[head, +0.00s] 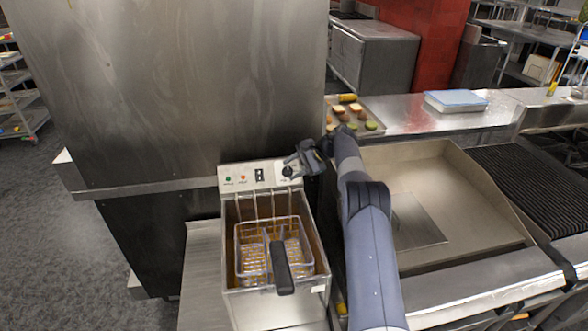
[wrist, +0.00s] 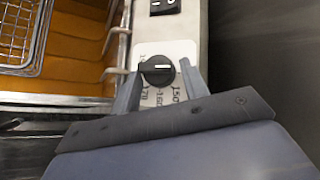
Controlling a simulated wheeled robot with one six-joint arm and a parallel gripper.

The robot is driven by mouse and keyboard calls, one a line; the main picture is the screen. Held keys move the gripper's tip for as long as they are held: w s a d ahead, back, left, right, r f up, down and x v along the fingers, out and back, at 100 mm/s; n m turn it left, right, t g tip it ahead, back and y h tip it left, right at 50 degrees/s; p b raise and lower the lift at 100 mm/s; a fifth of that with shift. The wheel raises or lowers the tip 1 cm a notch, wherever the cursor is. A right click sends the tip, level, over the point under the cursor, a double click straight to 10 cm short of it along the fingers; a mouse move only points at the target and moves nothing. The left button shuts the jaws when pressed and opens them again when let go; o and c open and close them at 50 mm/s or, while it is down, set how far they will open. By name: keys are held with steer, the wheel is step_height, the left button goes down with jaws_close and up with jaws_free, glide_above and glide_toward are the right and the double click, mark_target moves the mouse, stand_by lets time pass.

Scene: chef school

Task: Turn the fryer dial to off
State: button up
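The fryer (head: 310,288) stands left of the griddle, with its control panel at the back. Its black dial (head: 288,171) is at the panel's right end. In the wrist view the dial (wrist: 153,77) is round and black with a short white mark, on a white plate with printed numbers such as 150. My gripper (head: 298,160) is at the dial. In the wrist view my gripper (wrist: 160,69) is open, with one finger on either side of the dial. I cannot tell whether the fingers touch it.
A wire basket (head: 243,234) with a black handle sits in the fryer's oil. A black rocker switch (wrist: 165,5) is beside the dial plate. A tall steel cabinet (head: 170,80) rises behind the fryer. A tray (head: 378,106) of food lies on the counter behind my arm.

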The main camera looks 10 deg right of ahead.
steer(key=o, duration=0.3)
steer(key=b+v, duration=0.2)
steer(key=v, duration=0.8)
steer(key=shift+s+d+r, duration=0.2)
steer(key=shift+r, duration=0.1)
steer(key=shift+a+f, duration=0.1)
steer(key=p+x, duration=0.2)
steer(key=x, duration=0.8)
steer(key=shift+w+a+f, duration=0.2)
steer(key=shift+f, duration=0.05)
steer(key=shift+d+f+b, duration=0.1)
steer(key=shift+f+b, duration=0.1)
steer(key=shift+b, duration=0.15)
steer(key=shift+s+r, duration=0.1)
steer(key=shift+r, duration=0.15)
